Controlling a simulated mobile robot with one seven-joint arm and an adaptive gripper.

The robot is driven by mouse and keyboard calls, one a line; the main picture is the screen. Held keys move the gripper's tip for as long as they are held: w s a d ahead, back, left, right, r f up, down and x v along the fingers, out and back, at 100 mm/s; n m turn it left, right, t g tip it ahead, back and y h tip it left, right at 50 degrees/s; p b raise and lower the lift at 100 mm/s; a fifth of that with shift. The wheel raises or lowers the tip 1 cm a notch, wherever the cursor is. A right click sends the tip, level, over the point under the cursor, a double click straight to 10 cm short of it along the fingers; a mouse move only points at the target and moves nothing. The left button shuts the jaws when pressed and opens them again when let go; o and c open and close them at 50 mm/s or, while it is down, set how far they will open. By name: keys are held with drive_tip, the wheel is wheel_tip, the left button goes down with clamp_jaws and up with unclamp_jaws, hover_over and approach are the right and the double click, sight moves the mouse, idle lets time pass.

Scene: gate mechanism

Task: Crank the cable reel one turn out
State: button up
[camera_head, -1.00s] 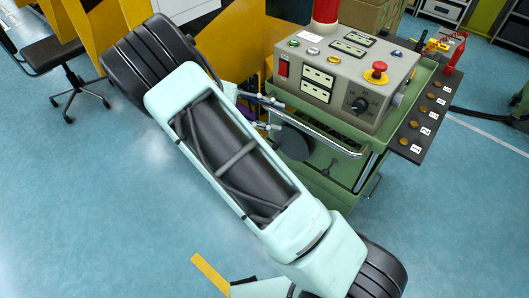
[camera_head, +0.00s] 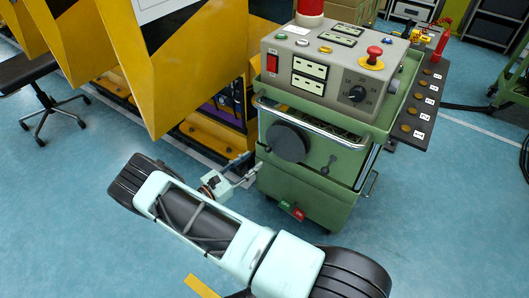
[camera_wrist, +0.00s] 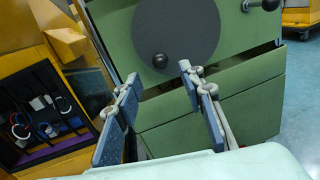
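The cable reel is a dark round disc (camera_head: 288,142) on the front of the green cart (camera_head: 305,197). In the wrist view the disc (camera_wrist: 178,28) is at the top centre, with a black crank knob (camera_wrist: 160,61) near its lower edge. My gripper (camera_head: 250,168) is low and to the left of the disc in the head view. In the wrist view my gripper (camera_wrist: 158,73) is open and empty, its two fingers apart, with the knob appearing between and just above the fingertips. I cannot tell the remaining depth to the knob.
A grey control box (camera_head: 335,68) with a red button tops the cart. A metal rail (camera_head: 310,122) runs above the reel, and a small lever (camera_head: 327,164) sits right of it. Yellow machinery (camera_head: 165,70) stands left, with an open cable bay (camera_wrist: 40,115). Floor in front is clear.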

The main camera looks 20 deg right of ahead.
sight(266, 151)
drive_tip(key=x, duration=0.7)
drive_tip(key=shift+w+d+b, duration=0.15)
drive_tip(key=shift+d+b, duration=0.15)
drive_tip(key=shift+d, duration=0.05)
drive_tip(key=shift+c, duration=0.3)
clamp_jaws()
